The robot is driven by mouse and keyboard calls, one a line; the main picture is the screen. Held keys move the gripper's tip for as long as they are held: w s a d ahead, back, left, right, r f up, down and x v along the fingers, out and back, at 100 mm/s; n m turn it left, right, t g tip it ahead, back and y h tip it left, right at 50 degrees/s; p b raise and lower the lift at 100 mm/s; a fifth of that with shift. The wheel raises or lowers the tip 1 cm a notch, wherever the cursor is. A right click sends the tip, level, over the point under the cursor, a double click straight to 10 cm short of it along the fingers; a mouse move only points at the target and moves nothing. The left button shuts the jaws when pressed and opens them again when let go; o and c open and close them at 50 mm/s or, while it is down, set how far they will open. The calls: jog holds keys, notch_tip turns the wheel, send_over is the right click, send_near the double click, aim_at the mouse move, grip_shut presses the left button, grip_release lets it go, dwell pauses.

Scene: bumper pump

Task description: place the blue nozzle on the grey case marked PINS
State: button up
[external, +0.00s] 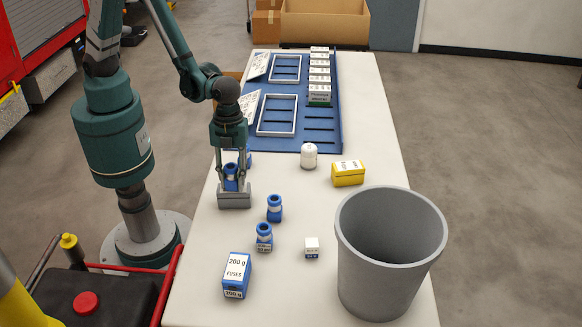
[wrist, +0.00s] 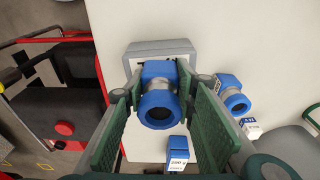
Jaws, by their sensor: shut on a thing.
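My gripper (external: 232,183) points down and is shut on a blue nozzle (external: 231,172) with a grey band. In the wrist view the nozzle (wrist: 160,108) sits between the two green finger pads. The grey case (external: 235,202) is directly under the nozzle on the table; its top also shows behind the nozzle in the wrist view (wrist: 150,49). I cannot tell whether the nozzle touches the case. The PINS marking cannot be read.
A blue and white fuses box (external: 236,275), a small white box (external: 312,247) and a big grey bin (external: 390,240) stand toward the front. A yellow box (external: 348,173) and a white bottle (external: 309,156) stand right of the gripper. A blue rack (external: 320,125) lies behind.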

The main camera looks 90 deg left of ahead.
jog(key=o, duration=1)
jog(key=shift+f, duration=0.1)
jog(key=shift+a+r+p, duration=0.3)
jog(key=shift+r, duration=1.7)
jog(key=shift+a+r+p, duration=0.25)
jog(key=shift+a+r, duration=0.05)
jog(key=shift+r, duration=1.75)
jog(key=shift+a+r+p, duration=0.3)
jog(key=shift+r, duration=1.7)
jog(key=shift+a+r, duration=0.1)
